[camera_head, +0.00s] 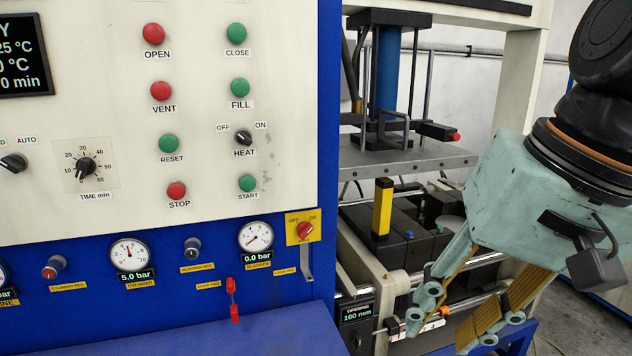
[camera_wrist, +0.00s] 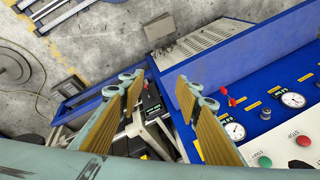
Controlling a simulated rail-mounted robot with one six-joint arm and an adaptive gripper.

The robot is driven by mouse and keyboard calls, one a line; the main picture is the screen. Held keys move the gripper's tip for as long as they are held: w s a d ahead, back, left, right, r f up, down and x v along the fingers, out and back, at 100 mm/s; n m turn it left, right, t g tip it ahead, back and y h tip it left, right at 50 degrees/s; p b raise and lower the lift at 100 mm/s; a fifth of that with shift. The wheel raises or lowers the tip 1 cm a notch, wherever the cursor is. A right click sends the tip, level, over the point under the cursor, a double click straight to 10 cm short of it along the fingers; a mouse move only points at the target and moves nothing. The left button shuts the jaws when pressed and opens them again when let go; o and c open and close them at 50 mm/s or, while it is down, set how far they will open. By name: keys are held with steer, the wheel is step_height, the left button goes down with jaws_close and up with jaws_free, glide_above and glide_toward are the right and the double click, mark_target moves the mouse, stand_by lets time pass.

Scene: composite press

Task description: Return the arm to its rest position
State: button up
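My gripper (camera_head: 448,322) hangs at the right of the head view, in front of the press frame and to the right of the control panel. Its teal fingers with ribbed yellow-brown pads are spread apart. In the wrist view, the gripper (camera_wrist: 160,86) shows both fingers well apart with nothing between the pads. Part of the press and the blue cabinet show beyond the gap. My arm reaches in from the upper right of the head view.
The control panel (camera_head: 120,120) with red and green buttons fills the left. The press (camera_head: 400,230) has a yellow block (camera_head: 382,208) and a small display reading 160 mm (camera_head: 357,314) near my gripper. A dark plate (camera_wrist: 158,27) lies on the grey floor.

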steer(key=s+d+f+n+t+h+b, duration=0.1)
steer(key=s+d+f+n+h, duration=0.1)
steer(key=s+d, duration=0.3)
steer(key=shift+s+f+n, duration=0.5)
steer(key=shift+s, duration=0.5)
